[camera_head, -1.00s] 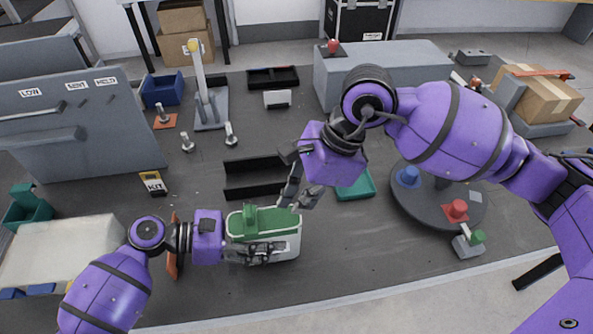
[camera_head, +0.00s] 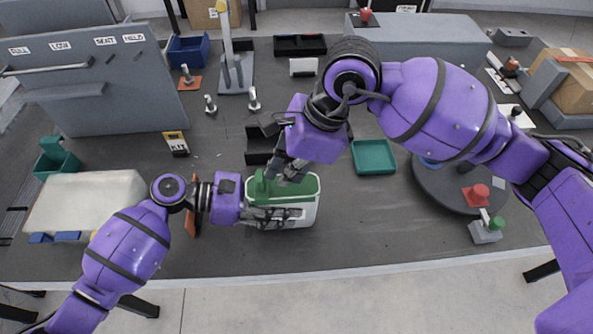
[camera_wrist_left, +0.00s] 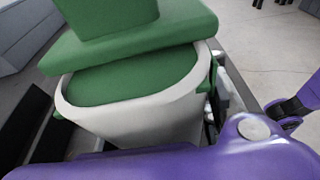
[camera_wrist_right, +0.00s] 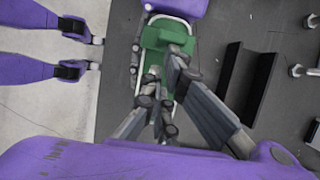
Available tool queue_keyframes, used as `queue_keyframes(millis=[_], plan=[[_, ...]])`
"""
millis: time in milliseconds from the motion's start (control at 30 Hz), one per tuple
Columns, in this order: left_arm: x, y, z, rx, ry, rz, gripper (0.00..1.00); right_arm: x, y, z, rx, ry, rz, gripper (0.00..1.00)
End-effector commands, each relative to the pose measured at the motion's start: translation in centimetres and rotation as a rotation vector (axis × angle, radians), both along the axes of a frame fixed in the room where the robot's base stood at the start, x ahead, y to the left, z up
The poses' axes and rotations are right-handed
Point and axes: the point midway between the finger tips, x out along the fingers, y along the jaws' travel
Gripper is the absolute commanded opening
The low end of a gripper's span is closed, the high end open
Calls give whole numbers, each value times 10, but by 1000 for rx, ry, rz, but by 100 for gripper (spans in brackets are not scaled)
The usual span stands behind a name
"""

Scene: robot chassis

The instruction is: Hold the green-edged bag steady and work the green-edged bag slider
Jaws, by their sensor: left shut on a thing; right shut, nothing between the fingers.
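The green-edged bag (camera_head: 307,207) is a pale, upright pouch with a green top on the dark bench; its green rim (camera_wrist_left: 130,80) fills much of the left wrist view. The slider, a raised green block (camera_head: 258,184), sits toward the left end of the top; it also shows in the left wrist view (camera_wrist_left: 105,18). My left gripper (camera_head: 288,215) is shut on the bag's body. My right gripper (camera_head: 279,172) is shut and empty, pointing down over the green top just right of the slider. Contact with the slider is unclear. The right fingers (camera_wrist_right: 163,80) partly cover the bag in the right wrist view.
A black slotted holder (camera_head: 258,145) stands behind the bag, and a teal tray (camera_head: 373,157) lies to its right. A round turntable (camera_head: 440,190) is farther right. A pale padded block (camera_head: 85,203) is at the left. The bench front right of the bag is clear.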

Motion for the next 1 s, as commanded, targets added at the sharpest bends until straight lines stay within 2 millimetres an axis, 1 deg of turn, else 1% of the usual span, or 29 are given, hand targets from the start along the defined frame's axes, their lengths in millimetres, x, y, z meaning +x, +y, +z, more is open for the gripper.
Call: queue_keyframes(millis=[233,333,467,567,800,900,1000], plan=[[-1,0,-2,3,3,-1,13,-1,1,0,5,1,2,0],[-1,-1,-2,2,3,-1,13,-1,-2,0,5,2,1,0],[-1,-1,-2,2,3,-1,13,0,-19,-1,1,2,-2,0],[-1,-1,-2,2,3,-1,13,-1,-40,-1,-2,2,-6,0],[-1,0,-2,2,3,-1,13,0,-61,51,1,-4,-1,0],[-1,0,-2,3,3,-1,13,0,-67,68,1,-4,-1,0],[-1,0,-2,3,3,-1,13,0,-73,81,0,-1,-1,0]])
